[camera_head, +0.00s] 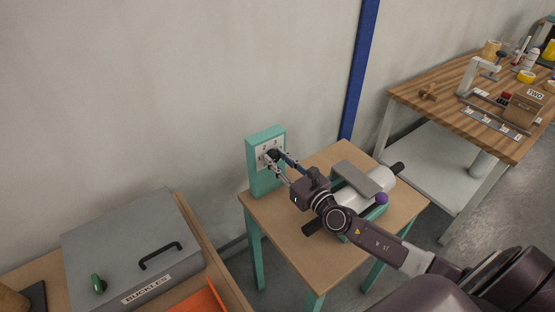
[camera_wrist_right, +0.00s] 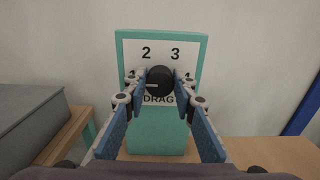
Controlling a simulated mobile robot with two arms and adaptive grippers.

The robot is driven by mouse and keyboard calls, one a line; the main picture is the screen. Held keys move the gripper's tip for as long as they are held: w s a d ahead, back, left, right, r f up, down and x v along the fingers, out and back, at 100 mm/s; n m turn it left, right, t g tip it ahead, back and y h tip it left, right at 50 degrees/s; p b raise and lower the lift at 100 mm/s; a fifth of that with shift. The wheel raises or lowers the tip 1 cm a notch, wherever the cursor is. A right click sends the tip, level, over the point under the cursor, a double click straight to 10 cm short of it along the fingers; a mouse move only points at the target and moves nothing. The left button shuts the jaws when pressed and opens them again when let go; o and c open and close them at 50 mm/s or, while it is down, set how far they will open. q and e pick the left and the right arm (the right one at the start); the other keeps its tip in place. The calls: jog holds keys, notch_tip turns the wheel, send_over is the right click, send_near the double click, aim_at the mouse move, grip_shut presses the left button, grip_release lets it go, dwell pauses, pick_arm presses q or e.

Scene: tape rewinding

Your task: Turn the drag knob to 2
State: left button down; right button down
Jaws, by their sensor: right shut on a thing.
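The black drag knob (camera_wrist_right: 161,77) sits on a white dial plate marked DRAG, on a teal upright box (camera_wrist_right: 184,140). The numbers 2 and 3 show above it; the fingers partly cover the marks at left and right. A short white line on the knob points left, toward the left mark. In the head view the box (camera_head: 280,138) stands at the table's back corner. My right gripper (camera_wrist_right: 161,84) is shut on the knob, one finger on each side. It also shows in the head view (camera_head: 274,162). My left gripper is not in view.
The small wooden table (camera_head: 272,228) also carries a device with a white roller (camera_head: 352,197) and a purple knob, under my right arm. A grey case labelled BUCKLES (camera_head: 125,240) lies at left. A cluttered workbench (camera_head: 440,87) stands at right. A wall is behind.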

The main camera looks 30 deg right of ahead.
jog(key=shift+f, duration=0.1)
jog(key=shift+f+m+b, duration=0.1)
jog(key=shift+m+b, duration=0.75)
jog(key=shift+m, duration=0.35)
jog(key=m+b, duration=0.1)
jog(key=m, duration=0.1)
jog(key=shift+d+m, duration=0.1)
jog(key=shift+m, duration=0.2)
jog(key=m, duration=0.2)
jog(key=shift+m, duration=0.3)
jog(key=shift+d+m, duration=0.1)
jog(key=shift+m, duration=1.9)
